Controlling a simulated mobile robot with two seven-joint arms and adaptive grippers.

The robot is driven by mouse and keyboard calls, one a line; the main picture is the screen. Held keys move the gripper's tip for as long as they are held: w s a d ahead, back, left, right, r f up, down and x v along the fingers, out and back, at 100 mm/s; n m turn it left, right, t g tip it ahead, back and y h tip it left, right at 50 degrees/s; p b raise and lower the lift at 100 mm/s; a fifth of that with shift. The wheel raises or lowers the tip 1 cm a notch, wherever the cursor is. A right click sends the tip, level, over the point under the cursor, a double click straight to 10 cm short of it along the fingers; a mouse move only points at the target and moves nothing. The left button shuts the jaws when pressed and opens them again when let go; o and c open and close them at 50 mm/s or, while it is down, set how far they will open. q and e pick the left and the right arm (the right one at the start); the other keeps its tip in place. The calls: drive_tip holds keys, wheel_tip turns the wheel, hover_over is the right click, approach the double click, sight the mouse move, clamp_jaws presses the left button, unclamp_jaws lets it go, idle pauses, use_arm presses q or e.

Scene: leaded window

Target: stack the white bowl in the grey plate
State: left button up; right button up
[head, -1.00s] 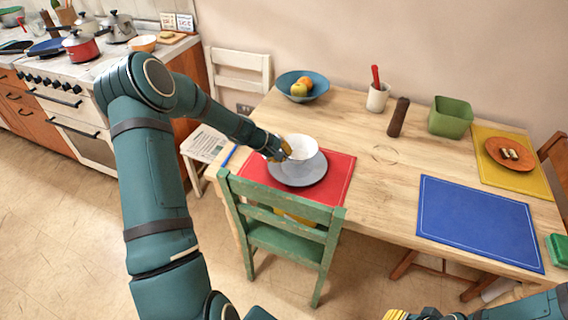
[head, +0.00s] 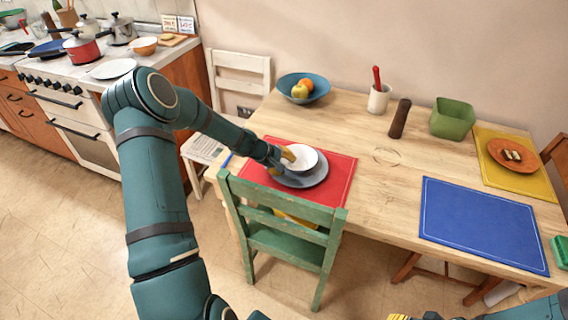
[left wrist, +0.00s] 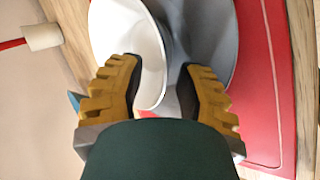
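The white bowl (head: 303,157) sits upright on the grey plate (head: 318,180), roughly over its middle. The plate lies on the red placemat (head: 341,177). My left gripper (head: 287,157) is at the bowl's left side. In the left wrist view the yellow fingers of my left gripper (left wrist: 160,85) stand apart, with the rim of the white bowl (left wrist: 125,35) between them. There the grey plate (left wrist: 212,40) shows beside and beneath the bowl. Only a yellow bit of my right gripper (head: 399,317) shows at the bottom edge.
A green chair (head: 283,215) stands at the table's front edge. A blue bowl with fruit (head: 318,88), a white cup (head: 378,99), a brown mill (head: 399,118) and a green container (head: 452,118) stand farther back. The blue placemat (head: 483,225) is empty.

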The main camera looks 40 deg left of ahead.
use_arm(q)
drive_tip(key=shift+a+r+p, duration=0.15)
drive_tip(key=shift+r+p, duration=0.25)
drive_tip(key=p+v, duration=0.1)
drive_tip(key=v, duration=1)
drive_tip(key=shift+s+r, duration=0.15)
drive_tip(key=shift+s, duration=0.1)
